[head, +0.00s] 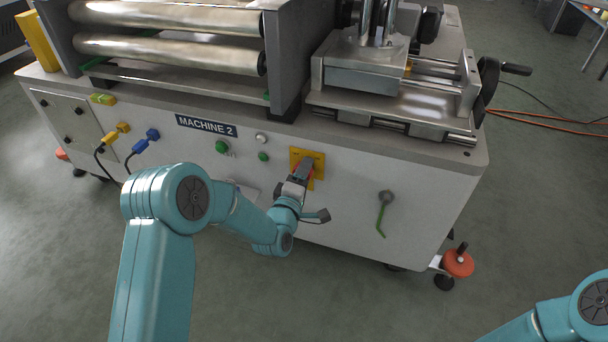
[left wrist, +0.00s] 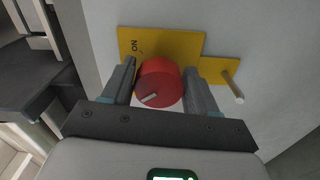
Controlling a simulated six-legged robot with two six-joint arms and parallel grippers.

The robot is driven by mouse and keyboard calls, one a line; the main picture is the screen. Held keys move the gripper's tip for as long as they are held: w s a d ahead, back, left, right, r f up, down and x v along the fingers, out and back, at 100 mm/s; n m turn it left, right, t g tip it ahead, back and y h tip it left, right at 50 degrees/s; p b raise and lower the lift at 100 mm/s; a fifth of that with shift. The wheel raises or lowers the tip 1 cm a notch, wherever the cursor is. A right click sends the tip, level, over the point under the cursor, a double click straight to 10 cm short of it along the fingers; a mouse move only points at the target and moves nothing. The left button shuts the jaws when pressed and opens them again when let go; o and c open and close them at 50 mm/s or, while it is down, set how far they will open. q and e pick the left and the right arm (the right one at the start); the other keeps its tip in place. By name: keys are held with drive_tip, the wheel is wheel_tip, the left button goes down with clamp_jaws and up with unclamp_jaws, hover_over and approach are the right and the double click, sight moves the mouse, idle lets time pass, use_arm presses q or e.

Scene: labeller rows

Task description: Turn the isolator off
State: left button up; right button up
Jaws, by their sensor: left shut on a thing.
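The isolator is a red round knob (left wrist: 158,84) on a yellow plate (left wrist: 182,42) with the word ON near its upper left corner in the left wrist view. A pale pointer mark shows on the knob's front. The yellow plate also shows in the head view (head: 318,160) on the machine's front panel, right of the MACHINE 2 label. My left gripper (left wrist: 160,88) has one finger on each side of the knob and is shut on it. In the head view the left gripper (head: 302,174) covers most of the knob. My right gripper is out of view.
A metal pin (left wrist: 233,87) sticks out beside the knob. A green lever (head: 381,213) hangs right of the isolator. Green buttons (head: 222,147), yellow and blue plugs (head: 152,134) with cables are to the left. Rollers (head: 170,50) and a handwheel (head: 488,85) are above.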

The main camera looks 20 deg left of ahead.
use_arm(q)
drive_tip(key=shift+n, duration=0.6)
drive_tip(key=o, duration=1)
drive_tip(key=shift+c, duration=0.2)
drive_tip(key=shift+s, duration=0.1)
drive_tip(key=s+p, duration=0.3)
drive_tip(key=s, duration=1.3)
drive_tip(key=shift+a+p, duration=0.25)
drive_tip(key=shift+p, duration=0.15)
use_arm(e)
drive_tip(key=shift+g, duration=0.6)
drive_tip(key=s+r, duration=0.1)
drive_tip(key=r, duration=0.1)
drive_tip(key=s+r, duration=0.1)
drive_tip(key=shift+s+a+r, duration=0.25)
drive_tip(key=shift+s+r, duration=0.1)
